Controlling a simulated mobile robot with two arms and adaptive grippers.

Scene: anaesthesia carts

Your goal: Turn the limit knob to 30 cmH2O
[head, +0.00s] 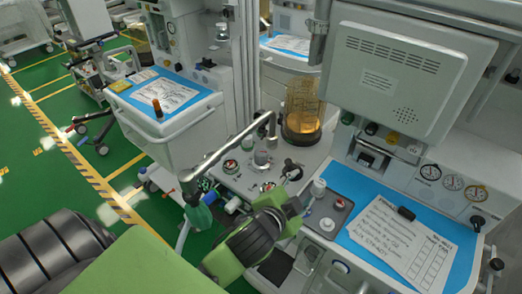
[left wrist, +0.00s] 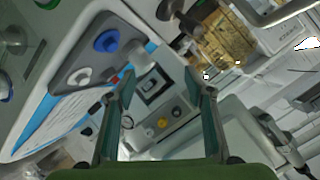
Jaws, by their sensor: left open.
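My left gripper (head: 291,192) reaches in from the lower left in the head view, over the cart's work surface. In the left wrist view its two fingers (left wrist: 160,76) stand wide apart with nothing between their tips. A grey panel (head: 340,210) beside the blue mat carries a white knob (head: 327,224) and a red button. In the left wrist view it shows a blue knob (left wrist: 107,41) and a pale knob (left wrist: 80,76). No limit label or scale is readable, so I cannot tell which is the limit knob.
The amber bellows (head: 302,106) stands behind my gripper. A bent metal tube (head: 228,146) arches over the valve block on the left. A blue mat (head: 343,180) with a paper sheet (head: 404,240) lies right. A grey monitor (head: 400,75) and round gauges (head: 452,183) are behind it.

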